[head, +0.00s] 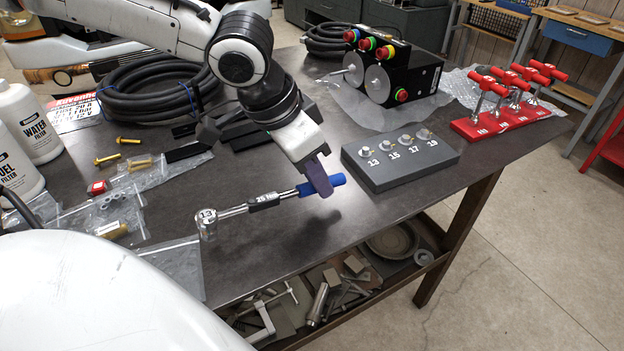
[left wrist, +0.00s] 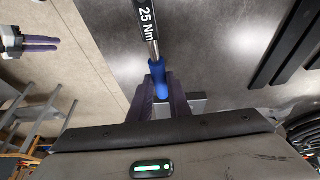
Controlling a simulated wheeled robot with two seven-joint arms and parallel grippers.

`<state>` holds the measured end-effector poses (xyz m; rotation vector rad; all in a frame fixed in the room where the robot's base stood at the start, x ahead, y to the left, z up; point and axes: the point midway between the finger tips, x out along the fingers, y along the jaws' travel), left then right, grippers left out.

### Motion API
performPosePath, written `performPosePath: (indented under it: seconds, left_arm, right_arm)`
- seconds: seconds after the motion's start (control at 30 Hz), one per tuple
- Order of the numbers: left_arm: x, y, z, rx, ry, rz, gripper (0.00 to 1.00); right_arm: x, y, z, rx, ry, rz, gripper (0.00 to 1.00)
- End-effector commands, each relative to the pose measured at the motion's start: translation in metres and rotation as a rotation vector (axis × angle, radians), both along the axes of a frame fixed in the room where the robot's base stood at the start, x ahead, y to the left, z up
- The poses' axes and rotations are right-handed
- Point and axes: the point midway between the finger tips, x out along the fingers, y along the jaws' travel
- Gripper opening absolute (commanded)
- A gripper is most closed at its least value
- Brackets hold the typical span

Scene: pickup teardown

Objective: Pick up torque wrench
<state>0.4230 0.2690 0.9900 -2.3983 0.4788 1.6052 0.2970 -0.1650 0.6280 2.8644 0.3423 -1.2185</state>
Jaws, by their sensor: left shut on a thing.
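The torque wrench (head: 264,201) has a blue handle, a black band marked 25 and a steel shaft ending in a socket head marked 13 at its left. My left gripper (head: 319,180) is shut on the blue handle, which shows on both sides of its purple fingers. The wrench looks raised above the table, with a shadow below. In the left wrist view the blue handle (left wrist: 157,78) sits between the fingers (left wrist: 161,98), and the band reads 25 Nm. My right gripper (left wrist: 40,43) shows small at the left there, its jaw state unclear.
A grey socket block (head: 400,177) marked 13, 15, 17, 19 lies right of the wrench. A red rack (head: 510,117) with red T-handles stands farther right. A black control box (head: 405,75), coiled hose (head: 155,90), bags and bolts crowd the dark table (head: 370,222); its front right is clear.

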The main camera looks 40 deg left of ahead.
Motion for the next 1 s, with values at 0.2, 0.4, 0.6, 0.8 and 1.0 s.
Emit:
performPosePath:
  seconds: [0.2, 0.4, 0.6, 0.8, 1.0]
  left_arm:
    - [0.002, 0.0, 0.067, -0.001, -0.01, 0.001, 0.0]
    - [0.002, 0.0, 0.114, 0.0, -0.007, 0.002, 0.0]
    - [0.001, 0.0, 0.141, 0.001, -0.005, 0.001, 0.0]
    - [0.001, 0.0, 0.149, -0.001, -0.004, 0.0, 0.0]
    - [0.001, 0.0, 0.149, 0.0, -0.003, 0.0, 0.0]
  right_arm:
    - [-0.001, -0.003, 0.017, 0.0, -0.001, -0.007, 0.31]
    - [-0.001, -0.003, 0.026, 0.0, -0.001, -0.007, 0.31]
    - [-0.002, -0.003, 0.03, 0.0, 0.001, -0.007, 0.31]
    - [-0.002, -0.003, 0.03, -0.001, 0.002, -0.006, 0.31]
    - [-0.002, -0.003, 0.03, -0.002, 0.003, -0.005, 0.31]
